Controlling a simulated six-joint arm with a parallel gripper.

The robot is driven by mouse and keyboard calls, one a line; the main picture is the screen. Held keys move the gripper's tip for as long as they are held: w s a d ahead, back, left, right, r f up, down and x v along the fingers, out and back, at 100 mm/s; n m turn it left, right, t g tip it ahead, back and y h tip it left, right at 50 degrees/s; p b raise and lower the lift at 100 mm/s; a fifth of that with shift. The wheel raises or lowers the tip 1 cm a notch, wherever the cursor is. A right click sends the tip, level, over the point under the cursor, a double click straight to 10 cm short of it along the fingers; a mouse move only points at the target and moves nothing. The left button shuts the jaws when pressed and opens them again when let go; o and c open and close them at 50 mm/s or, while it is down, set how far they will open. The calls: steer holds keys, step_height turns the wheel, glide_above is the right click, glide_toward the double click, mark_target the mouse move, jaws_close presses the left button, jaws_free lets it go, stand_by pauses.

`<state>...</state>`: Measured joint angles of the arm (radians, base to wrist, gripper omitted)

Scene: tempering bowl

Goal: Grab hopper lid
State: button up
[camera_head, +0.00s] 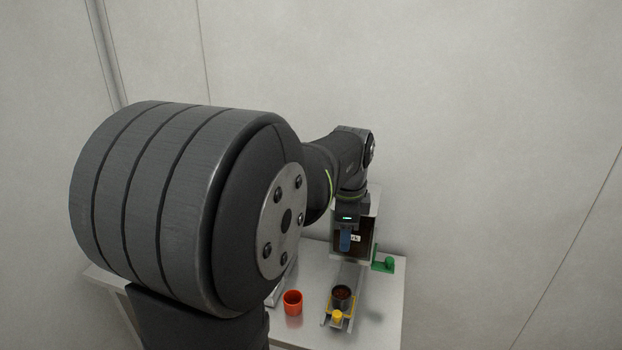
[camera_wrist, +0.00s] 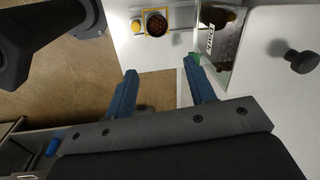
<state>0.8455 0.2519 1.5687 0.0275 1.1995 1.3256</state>
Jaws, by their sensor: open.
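The hopper lid (camera_wrist: 268,88) appears as a pale flat panel with a black knob (camera_wrist: 301,61) at the right of the wrist view. My gripper (camera_wrist: 160,66) has two blue fingers spread wide with nothing between them. It is left of the knob and apart from it. In the head view my gripper (camera_head: 346,240) is in front of the white hopper machine (camera_head: 374,203), over its dark window (camera_head: 366,240) with a white label. The lid's top is hidden there behind my arm.
A bowl of brown pieces (camera_head: 341,294) sits in a yellow-edged holder with a yellow knob (camera_head: 337,317) in front. A green part (camera_head: 383,264) juts out right of the machine. The table's right front is clear.

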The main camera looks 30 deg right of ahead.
steer(key=w+d+r+n+g+h, duration=0.1)
steer(key=w+d+r+n+h, duration=0.1)
steer(key=w+r+n, duration=0.5)
steer(key=w+d+r+h, duration=0.25)
steer(key=w+r, duration=0.35)
steer(key=r, duration=0.4)
glide_toward(375, 190)
steer(key=shift+y, duration=0.45)
steer(key=a, duration=0.2)
steer(key=a+r, duration=0.1)
steer(key=a, duration=0.2)
steer(key=shift+w, duration=0.1)
steer(key=shift+d+x, duration=0.1)
steer(key=shift+x, duration=1.5)
steer(key=shift+d+x, duration=0.15)
steer(key=shift+x, duration=1.45)
steer(key=shift+r, duration=0.15)
jaws_close()
